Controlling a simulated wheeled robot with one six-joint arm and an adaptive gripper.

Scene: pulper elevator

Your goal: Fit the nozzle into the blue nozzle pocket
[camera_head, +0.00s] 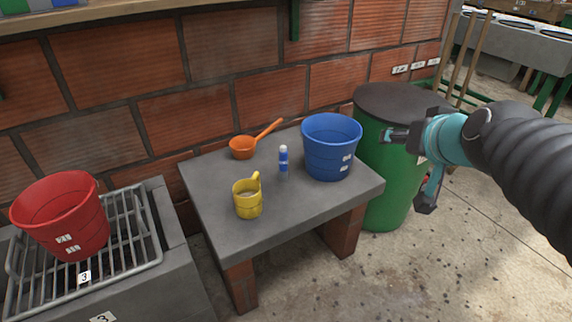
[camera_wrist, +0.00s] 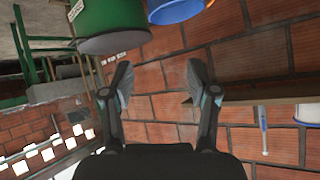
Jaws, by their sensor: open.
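A small upright blue piece with a white top (camera_head: 283,159) stands on the grey table (camera_head: 225,185), left of the blue bucket (camera_head: 331,150). It may be the nozzle or its blue pocket; I cannot tell which. No other nozzle or pocket can be made out in the head view. My gripper (camera_head: 408,170) is open and empty, in front of the green barrel and to the right of the bucket, well away from the small piece. In the wrist view my gripper (camera_wrist: 160,88) has its fingers wide apart against a brick wall, with nothing between them.
An orange ladle (camera_head: 243,148) and a yellow jug (camera_head: 248,201) also stand on the table. The green barrel (camera_head: 385,185) with a dark lid is beside it. A red bucket (camera_head: 62,215) sits on a metal rack at left. A blue-and-white stick (camera_wrist: 264,128) shows in the wrist view.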

